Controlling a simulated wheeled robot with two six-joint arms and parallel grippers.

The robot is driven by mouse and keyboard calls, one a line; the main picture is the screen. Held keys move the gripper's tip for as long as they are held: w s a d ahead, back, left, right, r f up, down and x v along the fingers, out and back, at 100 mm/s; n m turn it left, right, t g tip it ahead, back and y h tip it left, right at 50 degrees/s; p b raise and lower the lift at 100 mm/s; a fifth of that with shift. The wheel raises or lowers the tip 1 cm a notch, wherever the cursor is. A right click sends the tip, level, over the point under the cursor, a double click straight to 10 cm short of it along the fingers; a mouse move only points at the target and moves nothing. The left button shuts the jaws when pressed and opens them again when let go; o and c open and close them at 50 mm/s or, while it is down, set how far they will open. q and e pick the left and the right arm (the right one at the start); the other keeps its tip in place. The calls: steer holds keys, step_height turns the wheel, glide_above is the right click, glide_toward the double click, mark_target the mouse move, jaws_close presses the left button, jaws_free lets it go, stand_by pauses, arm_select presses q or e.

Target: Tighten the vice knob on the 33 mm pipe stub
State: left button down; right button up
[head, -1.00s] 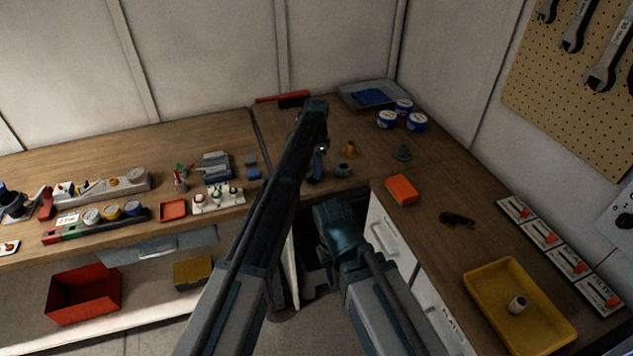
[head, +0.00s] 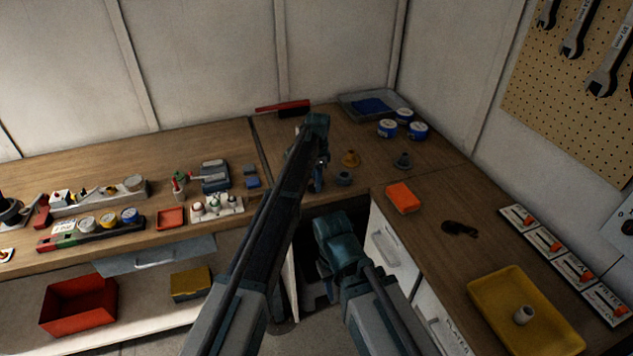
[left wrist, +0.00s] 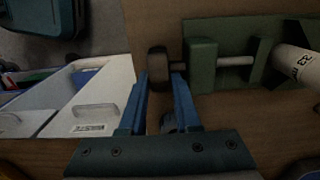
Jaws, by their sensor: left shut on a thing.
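In the left wrist view, the dark round vice knob (left wrist: 158,64) sits between the blue fingertips of my left gripper (left wrist: 159,77), which is shut on it. A metal rod runs right from the knob through the green vice (left wrist: 202,66). The white pipe stub (left wrist: 298,64), marked 33, lies at the vice's right end, cut off by the picture edge. In the head view my left gripper (head: 318,183) points down at the bench corner, and my arm hides the vice. My right gripper (head: 325,272) hangs low before the bench; its jaws are too hidden to judge.
An orange block (head: 403,197) and a yellow tray (head: 486,308) lie on the right bench. White drawers (head: 385,244) stand near my right arm.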

arm_select(q)
steer(key=shift+w+d+f+g+y+b, duration=0.3)
steer(key=shift+y+b, duration=0.1)
steer(key=shift+y, duration=0.5)
steer(key=shift+y+b, duration=0.3)
steer(key=shift+y, duration=0.1)
steer(key=shift+s+f+g+y, duration=0.1)
steer(key=shift+g+y, duration=0.2)
steer(key=shift+y, duration=0.1)
steer(key=shift+s+b, duration=0.1)
steer(key=shift+b, duration=0.2)
steer(key=shift+a, duration=0.1)
steer(key=c, duration=0.9)
jaws_free()
steer(key=shift+r, duration=0.2)
